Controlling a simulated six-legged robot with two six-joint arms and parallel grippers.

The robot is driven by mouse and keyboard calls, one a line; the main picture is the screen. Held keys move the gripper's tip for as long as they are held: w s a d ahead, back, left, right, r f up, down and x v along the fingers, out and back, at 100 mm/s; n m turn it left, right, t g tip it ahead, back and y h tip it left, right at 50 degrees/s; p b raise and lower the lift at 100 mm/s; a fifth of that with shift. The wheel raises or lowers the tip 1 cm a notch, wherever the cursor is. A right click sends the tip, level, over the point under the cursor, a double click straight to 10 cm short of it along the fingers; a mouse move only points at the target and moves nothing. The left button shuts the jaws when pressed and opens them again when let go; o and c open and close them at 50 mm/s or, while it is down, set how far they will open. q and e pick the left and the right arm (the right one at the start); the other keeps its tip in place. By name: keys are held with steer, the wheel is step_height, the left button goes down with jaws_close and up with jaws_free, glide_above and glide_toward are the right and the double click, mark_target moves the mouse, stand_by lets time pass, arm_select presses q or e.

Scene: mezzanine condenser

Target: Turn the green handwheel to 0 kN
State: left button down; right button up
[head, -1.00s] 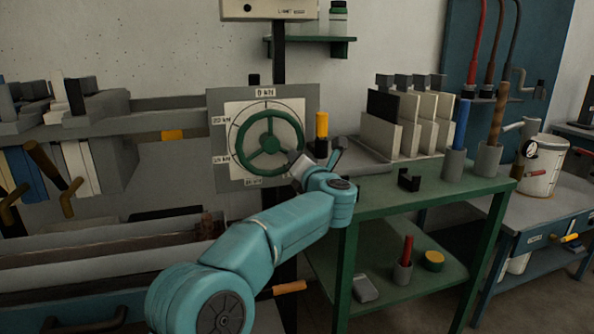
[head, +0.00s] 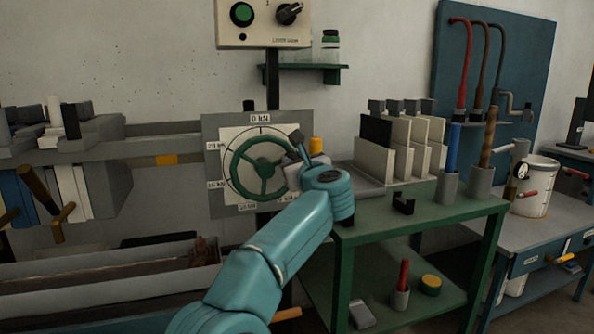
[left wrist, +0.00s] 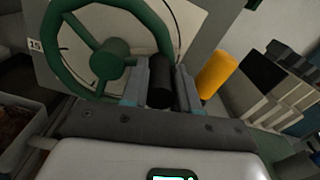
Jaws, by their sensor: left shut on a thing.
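The green handwheel (head: 235,183) is mounted on a grey panel with a white dial face (head: 229,137). A "0 kN" label (head: 260,118) is at the top of the panel, with other kN labels at the left and bottom. My left gripper (head: 299,150) is at the wheel's right side, slightly above its hub's height. In the left wrist view, the gripper (left wrist: 160,88) is shut on a black grip (left wrist: 159,80) beside the green rim, which looks like the wheel's handle. The gripper hides part of the dial's right side. My right gripper is not in view.
A yellow cylinder (head: 316,146) stands close right of the wheel, near my gripper. A green bench (head: 375,217) with upright files (head: 420,148) is to the right. A control box (head: 262,30) hangs above. A long trough (head: 110,285) is at lower left.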

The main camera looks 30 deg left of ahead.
mark_target(266, 143)
arm_select(q)
steer(key=n, duration=0.1)
steer(key=r+n, duration=0.1)
steer(key=n, duration=0.1)
steer(key=shift+s+a+r, duration=0.15)
steer(key=shift+s+a, duration=0.15)
steer(key=n, duration=0.1)
steer(key=s+r+n+b, duration=0.1)
steer(key=shift+a+n, duration=0.3)
steer(key=shift+a, duration=0.05)
steer(key=n, duration=0.1)
steer(key=s+a+r+n+b, duration=0.1)
steer(key=n, duration=0.1)
steer(key=shift+s+a, duration=0.1)
steer(key=shift+s+a+r+n+b, duration=0.1)
steer(key=shift+s+a+n+b, duration=0.3)
steer(key=shift+n, duration=0.5)
steer(key=shift+s+a+r+n+b, duration=0.15)
steer(key=shift+s+n+b, duration=0.25)
steer(key=shift+n, duration=0.5)
steer(key=shift+w, duration=0.1)
steer(key=c, duration=0.8)
jaws_free()
steer(key=shift+c, duration=0.2)
